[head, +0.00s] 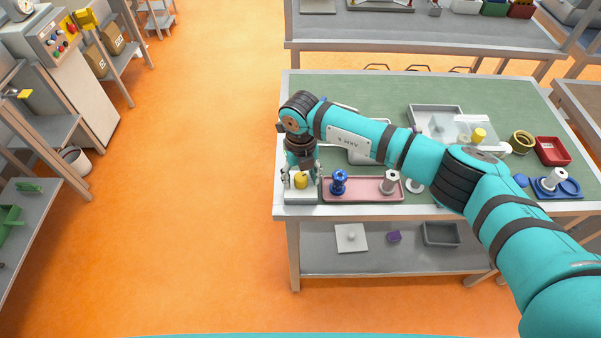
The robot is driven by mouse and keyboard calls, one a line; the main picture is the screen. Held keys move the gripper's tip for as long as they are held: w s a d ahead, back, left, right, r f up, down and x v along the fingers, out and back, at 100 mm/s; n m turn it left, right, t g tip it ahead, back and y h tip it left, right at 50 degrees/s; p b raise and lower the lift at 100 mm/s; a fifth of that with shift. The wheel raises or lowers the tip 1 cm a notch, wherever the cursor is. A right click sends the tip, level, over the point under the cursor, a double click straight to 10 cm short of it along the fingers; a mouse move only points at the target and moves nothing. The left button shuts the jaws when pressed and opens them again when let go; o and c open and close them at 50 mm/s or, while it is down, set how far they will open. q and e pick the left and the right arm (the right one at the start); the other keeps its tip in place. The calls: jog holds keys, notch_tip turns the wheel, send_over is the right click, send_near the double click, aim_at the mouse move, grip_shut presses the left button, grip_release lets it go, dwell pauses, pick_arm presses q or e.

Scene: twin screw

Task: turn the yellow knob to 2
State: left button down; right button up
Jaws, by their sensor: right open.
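The yellow knob (301,181) sits on a pale grey block (300,197) at the front left corner of the green-topped table. My right gripper (301,177) points down over it, open, with its fingers on either side of the knob. I cannot tell whether the fingers touch it. Any number marks around the knob are too small or hidden to read. My left gripper is not in view.
A pink tray (362,196) just right of the block holds a blue spool (339,182) and a grey spool (390,181). A clear-lidded grey tray, a yellow ring (522,142) and a red bin (552,151) stand farther right. Orange floor is free to the left.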

grip_shut()
jog(key=shift+f+n+b, duration=0.2)
jog(key=shift+n+b, duration=0.3)
jog(key=shift+b, duration=0.45)
jog(key=n+b, duration=0.8)
jog(key=b, duration=0.4)
jog(key=shift+a+n+b, duration=0.1)
jog(key=shift+n+b, duration=0.3)
jog(key=shift+s+r+n+b, duration=0.1)
jog(key=shift+r+n+b, duration=0.05)
jog(key=shift+n+b, duration=0.85)
grip_release()
jog(key=shift+r, duration=0.1)
